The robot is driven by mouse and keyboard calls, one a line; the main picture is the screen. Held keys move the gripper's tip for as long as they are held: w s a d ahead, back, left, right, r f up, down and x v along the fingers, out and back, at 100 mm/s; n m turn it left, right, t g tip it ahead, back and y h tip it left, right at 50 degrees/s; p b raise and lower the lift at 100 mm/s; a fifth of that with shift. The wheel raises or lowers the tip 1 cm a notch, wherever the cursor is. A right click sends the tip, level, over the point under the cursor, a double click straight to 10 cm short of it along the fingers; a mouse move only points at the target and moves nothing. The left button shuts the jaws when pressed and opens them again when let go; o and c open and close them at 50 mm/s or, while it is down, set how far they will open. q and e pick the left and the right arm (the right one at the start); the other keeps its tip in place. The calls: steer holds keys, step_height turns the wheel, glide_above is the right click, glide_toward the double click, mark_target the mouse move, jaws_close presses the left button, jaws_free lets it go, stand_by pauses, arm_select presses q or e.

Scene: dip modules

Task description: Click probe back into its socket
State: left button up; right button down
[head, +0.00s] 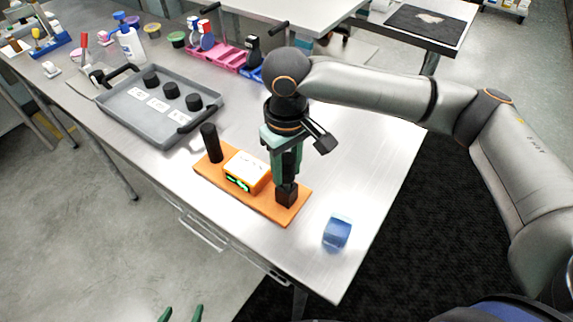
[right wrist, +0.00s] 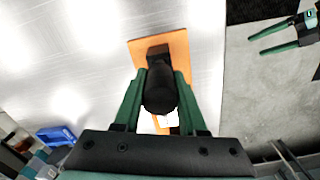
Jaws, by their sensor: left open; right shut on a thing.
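The orange base (head: 213,177) lies on the metal table and carries a white-and-orange box with a green display (head: 247,173). A black block-like socket (head: 287,195) stands at the base's right end. My right gripper (head: 286,172) points down over this socket, shut on the black probe (right wrist: 158,90). In the head view the fingers hide most of the probe; I cannot tell whether it is seated in the socket or just above it. My left gripper (head: 182,313) is open and empty at the bottom edge, away from the table; it also shows in the right wrist view (right wrist: 272,40).
A black post (head: 210,142) stands on the base's left end. A blue object (head: 337,232) lies near the table's right edge. A grey tray (head: 135,118) with several black knobs and pink and blue racks (head: 215,57) stand further back. The table's front corner is mostly clear.

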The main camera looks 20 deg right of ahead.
mark_target(287, 158)
steer(key=shift+f, duration=1.25)
stand_by(0.4)
jaws_free()
stand_by(0.7)
steer(key=shift+r, duration=4.55)
steer(key=shift+f, duration=0.1)
